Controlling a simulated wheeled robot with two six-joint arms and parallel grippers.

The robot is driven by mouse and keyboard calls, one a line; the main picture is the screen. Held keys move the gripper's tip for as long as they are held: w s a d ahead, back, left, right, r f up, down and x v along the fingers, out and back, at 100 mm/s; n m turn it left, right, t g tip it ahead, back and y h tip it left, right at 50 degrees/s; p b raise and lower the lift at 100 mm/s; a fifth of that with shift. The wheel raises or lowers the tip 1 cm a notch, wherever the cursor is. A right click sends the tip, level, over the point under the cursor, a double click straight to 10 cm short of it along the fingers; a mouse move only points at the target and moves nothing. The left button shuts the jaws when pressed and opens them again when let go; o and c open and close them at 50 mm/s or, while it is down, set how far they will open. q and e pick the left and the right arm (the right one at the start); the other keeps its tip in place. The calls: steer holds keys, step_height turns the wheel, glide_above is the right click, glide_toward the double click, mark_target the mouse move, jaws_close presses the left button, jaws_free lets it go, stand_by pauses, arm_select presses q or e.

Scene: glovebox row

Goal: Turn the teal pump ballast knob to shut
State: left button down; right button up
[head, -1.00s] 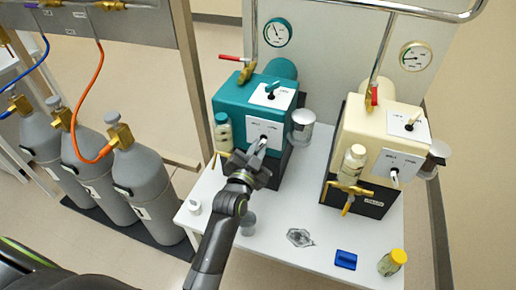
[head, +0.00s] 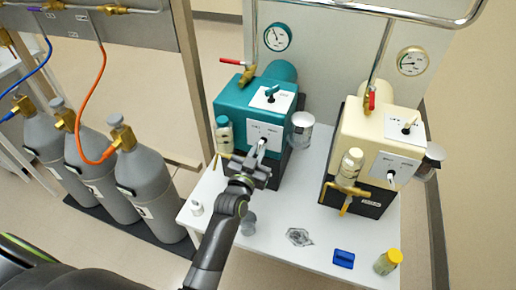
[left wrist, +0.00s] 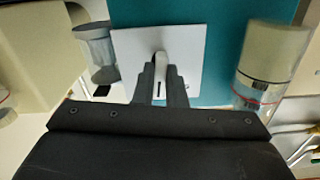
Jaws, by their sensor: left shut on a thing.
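The teal pump (head: 240,100) stands at the back left of the white table. Its front carries a white plate (head: 265,131) with a pale lever knob (head: 262,143). My left gripper (head: 258,153) reaches this knob from the front and is shut on it. In the left wrist view, the two dark fingers (left wrist: 160,88) pinch the pale knob (left wrist: 161,68) in front of the white plate (left wrist: 188,50). The fingers hide part of the knob, and the plate's print is too small to read. My right gripper is not in view.
A cream pump (head: 365,125) stands to the right. A blue block (head: 343,260), a yellow-lidded jar (head: 388,262) and a small cup (head: 248,222) are on the table's front part.

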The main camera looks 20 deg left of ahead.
arm_select(q)
steer(key=shift+n, duration=0.7)
steer(key=c, duration=1.5)
jaws_free()
steer(key=shift+p, duration=0.3)
